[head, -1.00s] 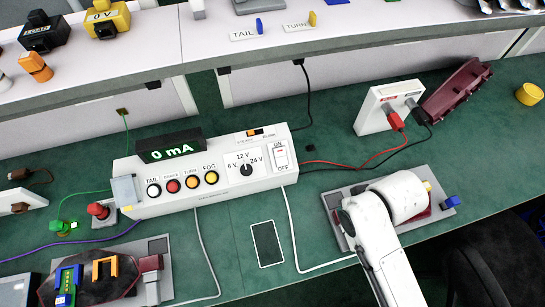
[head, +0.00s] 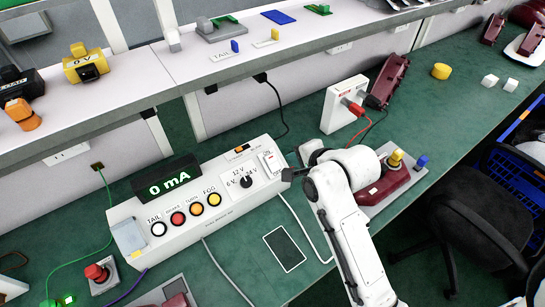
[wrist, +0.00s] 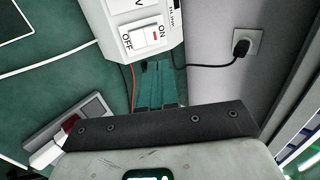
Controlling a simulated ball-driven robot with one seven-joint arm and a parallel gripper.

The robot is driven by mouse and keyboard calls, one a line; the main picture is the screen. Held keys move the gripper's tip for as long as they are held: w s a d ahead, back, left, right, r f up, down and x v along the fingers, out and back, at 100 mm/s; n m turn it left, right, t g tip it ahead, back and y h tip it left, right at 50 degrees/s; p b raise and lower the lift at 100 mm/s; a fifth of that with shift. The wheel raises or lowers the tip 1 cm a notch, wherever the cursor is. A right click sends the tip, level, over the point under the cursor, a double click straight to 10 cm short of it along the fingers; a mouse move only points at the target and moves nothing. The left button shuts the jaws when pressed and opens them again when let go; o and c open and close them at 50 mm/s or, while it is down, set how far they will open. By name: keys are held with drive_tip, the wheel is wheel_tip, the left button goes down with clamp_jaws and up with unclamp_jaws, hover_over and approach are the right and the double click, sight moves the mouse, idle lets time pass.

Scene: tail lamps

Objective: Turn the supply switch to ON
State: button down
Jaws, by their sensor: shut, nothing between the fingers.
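The supply switch (head: 270,161) is a white rocker on the right end of the white supply box (head: 185,222). The box's display (head: 167,178) reads 0 mA. My gripper (head: 287,175) is shut and empty, close to the box's right end beside the switch. In the wrist view its dark fingers (wrist: 157,86) lie just below the box edge; contact is not clear.
A white socket block (head: 343,105) with red and black plugs stands behind my arm. A maroon lamp on a grey base (head: 400,190) lies to the right. A shelf (head: 200,60) runs along the back. The bench in front has a dark flat panel (head: 284,250) and a white cable.

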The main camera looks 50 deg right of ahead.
sight(271, 154)
drive_tip(key=p+x, duration=0.1)
drive_tip(key=x, duration=1)
drive_tip(key=shift+w+f, duration=0.1)
drive_tip(key=shift+f, duration=0.1)
